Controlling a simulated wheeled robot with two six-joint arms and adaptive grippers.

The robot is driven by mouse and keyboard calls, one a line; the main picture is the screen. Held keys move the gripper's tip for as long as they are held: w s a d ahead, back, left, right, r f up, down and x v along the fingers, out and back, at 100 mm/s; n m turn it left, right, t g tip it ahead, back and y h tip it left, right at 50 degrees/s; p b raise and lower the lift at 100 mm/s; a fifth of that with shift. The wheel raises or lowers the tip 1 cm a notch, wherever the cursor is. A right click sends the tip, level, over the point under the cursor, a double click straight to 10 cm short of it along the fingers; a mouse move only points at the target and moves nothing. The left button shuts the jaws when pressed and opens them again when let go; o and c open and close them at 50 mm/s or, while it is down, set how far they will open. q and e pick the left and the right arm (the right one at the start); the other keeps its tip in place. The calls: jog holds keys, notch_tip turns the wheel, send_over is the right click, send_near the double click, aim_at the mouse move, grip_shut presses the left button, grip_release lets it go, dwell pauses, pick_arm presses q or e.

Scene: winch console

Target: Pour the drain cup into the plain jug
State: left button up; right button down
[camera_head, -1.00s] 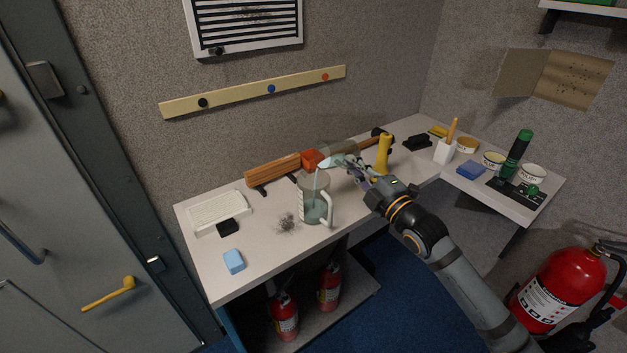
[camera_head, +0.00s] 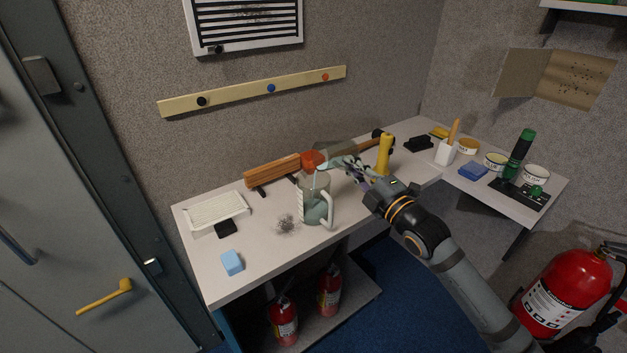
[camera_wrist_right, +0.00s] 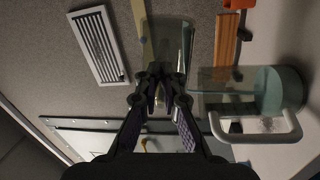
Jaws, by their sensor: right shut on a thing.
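The plain jug (camera_head: 313,209) is clear, with a pale handle on its right and blue-green liquid inside. It stands upright on the bench. It also shows in the wrist view (camera_wrist_right: 236,85), turned sideways there. My right gripper (camera_head: 352,172) is shut on the drain cup (camera_head: 329,164), a clear, greenish cup. The cup is tipped strongly, its mouth to the left above the jug, and a thin pale stream runs down into the jug. In the wrist view the cup (camera_wrist_right: 168,42) lies beyond the closed fingertips (camera_wrist_right: 161,82). My left gripper is not in view.
An orange-brown wooden piece (camera_head: 272,171) lies behind the jug, and a yellow handle-shaped object (camera_head: 384,154) stands to the right. A dark speckled patch (camera_head: 286,224), a blue block (camera_head: 232,262) and a white tray (camera_head: 216,211) are on the left. The bench front-left is mostly clear.

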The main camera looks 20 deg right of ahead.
jog(key=shift+a+r+n+b, duration=0.2)
jog(key=shift+r+n+b, duration=0.1)
jog(key=shift+n+b, duration=0.7)
dwell(1.0)
